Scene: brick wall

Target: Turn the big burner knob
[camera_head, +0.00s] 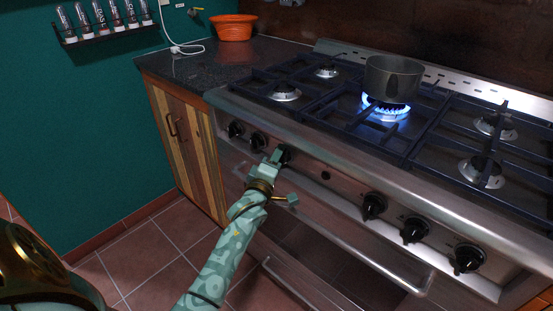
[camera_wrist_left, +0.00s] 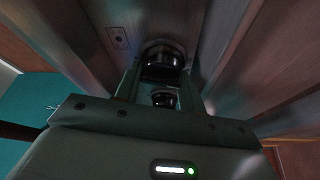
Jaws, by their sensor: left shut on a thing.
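The stove (camera_head: 330,167) has a row of black knobs along its steel front panel. My left gripper (camera_head: 277,158) is at the third knob from the left (camera_head: 286,153), which it partly hides. In the left wrist view, the fingers of the left gripper (camera_wrist_left: 163,70) stand on both sides of a round black knob (camera_wrist_left: 162,54), shut on it. A ring of blue flame (camera_head: 386,108) burns on the middle burner under a dark pot (camera_head: 393,78). My right gripper is not in view.
The oven handle (camera_head: 350,248) runs below the panel. An orange bowl (camera_head: 234,27) stands on the dark counter (camera_head: 180,66). A spice rack (camera_head: 104,35) hangs on the green wall.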

